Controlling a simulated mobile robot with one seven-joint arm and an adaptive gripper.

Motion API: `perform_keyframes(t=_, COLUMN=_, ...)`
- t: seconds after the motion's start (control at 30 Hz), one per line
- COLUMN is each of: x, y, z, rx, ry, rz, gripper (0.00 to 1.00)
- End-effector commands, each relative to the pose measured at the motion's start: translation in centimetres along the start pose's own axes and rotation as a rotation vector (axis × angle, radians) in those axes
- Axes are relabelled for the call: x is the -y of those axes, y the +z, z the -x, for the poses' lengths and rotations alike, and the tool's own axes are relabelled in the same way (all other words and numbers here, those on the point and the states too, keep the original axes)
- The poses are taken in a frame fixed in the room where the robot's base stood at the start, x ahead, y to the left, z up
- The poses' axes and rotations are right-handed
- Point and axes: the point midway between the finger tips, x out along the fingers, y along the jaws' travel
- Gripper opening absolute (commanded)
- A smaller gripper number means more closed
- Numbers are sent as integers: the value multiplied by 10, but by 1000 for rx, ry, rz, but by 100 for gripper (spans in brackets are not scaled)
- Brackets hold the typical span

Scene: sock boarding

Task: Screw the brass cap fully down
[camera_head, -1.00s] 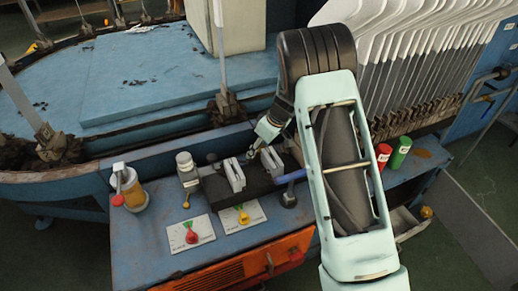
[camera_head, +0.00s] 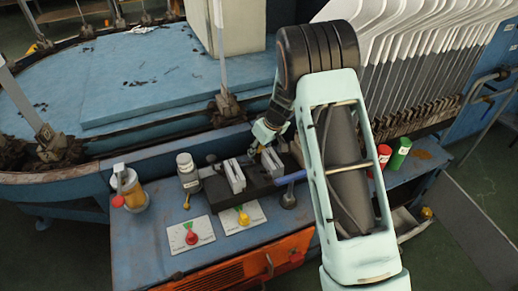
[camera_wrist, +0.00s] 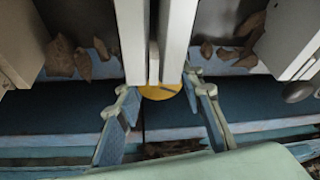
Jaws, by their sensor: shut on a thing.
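The brass cap (camera_wrist: 162,91) shows in the wrist view as a yellow-orange disc, partly covered by two pale upright bars (camera_wrist: 176,40). My gripper (camera_wrist: 158,94) has one blue-padded finger on each side of the cap, with the tips close to its rim, and is shut on it. In the head view my gripper (camera_head: 263,137) is low behind the two white blocks (camera_head: 236,176) on the bench.
The blue bench (camera_head: 145,235) carries an amber jar (camera_head: 133,192), a grey-capped bottle (camera_head: 187,172), two dial cards (camera_head: 190,234) and a dark block under the white blocks. Red (camera_head: 383,156) and green (camera_head: 400,153) cylinders stand right of my arm. White boards (camera_head: 425,50) rise behind.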

Motion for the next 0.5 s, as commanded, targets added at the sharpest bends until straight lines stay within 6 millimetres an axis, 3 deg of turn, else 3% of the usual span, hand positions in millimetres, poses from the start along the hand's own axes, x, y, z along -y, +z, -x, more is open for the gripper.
perform_keyframes(t=0.5, x=1, y=-2, z=3, rx=1, ry=143, rz=-342, gripper=10)
